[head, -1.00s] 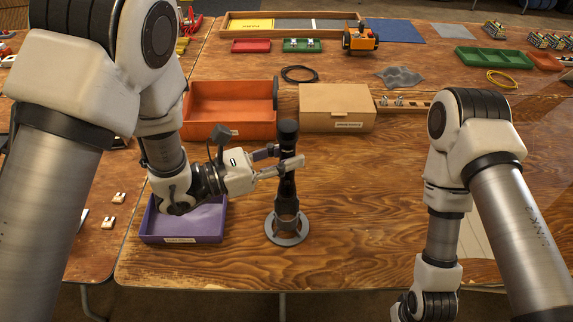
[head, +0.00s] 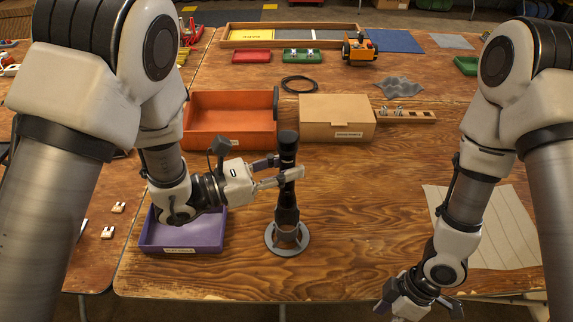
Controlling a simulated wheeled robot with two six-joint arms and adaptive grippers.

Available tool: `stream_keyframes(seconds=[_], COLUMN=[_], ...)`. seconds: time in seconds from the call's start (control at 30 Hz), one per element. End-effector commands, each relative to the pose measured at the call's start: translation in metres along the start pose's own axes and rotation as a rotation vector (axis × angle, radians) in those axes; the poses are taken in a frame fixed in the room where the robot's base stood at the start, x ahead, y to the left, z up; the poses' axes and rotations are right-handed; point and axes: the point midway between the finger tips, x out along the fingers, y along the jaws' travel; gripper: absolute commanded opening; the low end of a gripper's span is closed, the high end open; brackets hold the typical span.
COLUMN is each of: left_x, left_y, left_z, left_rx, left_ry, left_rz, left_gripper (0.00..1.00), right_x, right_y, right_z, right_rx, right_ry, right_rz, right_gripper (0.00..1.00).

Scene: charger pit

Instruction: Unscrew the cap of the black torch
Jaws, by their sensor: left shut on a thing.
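The black torch (head: 286,213) stands upright in a grey round stand (head: 271,243) on the wooden table. Its dark cap end (head: 288,140) is at the top, above my fingers. My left gripper (head: 290,176) reaches in from the left and is shut around the upper part of the torch, below its top end. Whether the fingers press on the cap or on the body just under it is hard to tell. My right gripper (head: 425,305) hangs low at the front edge of the table, away from the torch. Its fingers are partly cut off by the frame.
A purple tray (head: 150,244) stands left of the torch. An orange bin (head: 230,143) and a cardboard box (head: 336,133) stand behind it. A striped pale sheet (head: 500,225) lies at the right. The table right of the torch is clear.

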Motion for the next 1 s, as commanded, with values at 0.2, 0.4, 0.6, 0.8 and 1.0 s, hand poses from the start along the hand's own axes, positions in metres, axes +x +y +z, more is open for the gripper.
stream_keyframes(seconds=[0.2,0.4,0.6,0.8,1.0], left_x=[0.0,0.0,0.0,0.0,0.0], left_y=[0.0,0.0,0.0,0.0,0.0], left_z=[0.0,0.0,0.0,0.0,0.0], left_rx=[0.0,0.0,0.0,0.0,0.0], left_ry=[-0.001,-0.001,-0.001,-0.001,-0.001], left_rz=[0.0,0.0,0.0,0.0,0.0], left_gripper=[0.0,0.0,0.0,0.0,0.0], right_x=[-0.066,-0.151,-0.245,-0.293,-0.292], right_y=[0.045,0.068,0.063,0.051,0.052], right_z=[-0.075,-0.148,-0.202,-0.222,-0.235], right_rx=[-0.073,-0.033,-0.047,-0.069,-0.072], right_ry=[0.29,0.643,0.975,1.136,1.145], right_rz=[0.184,0.31,0.356,0.349,0.345], right_gripper=[0.58,0.58,0.58,0.58,0.58])
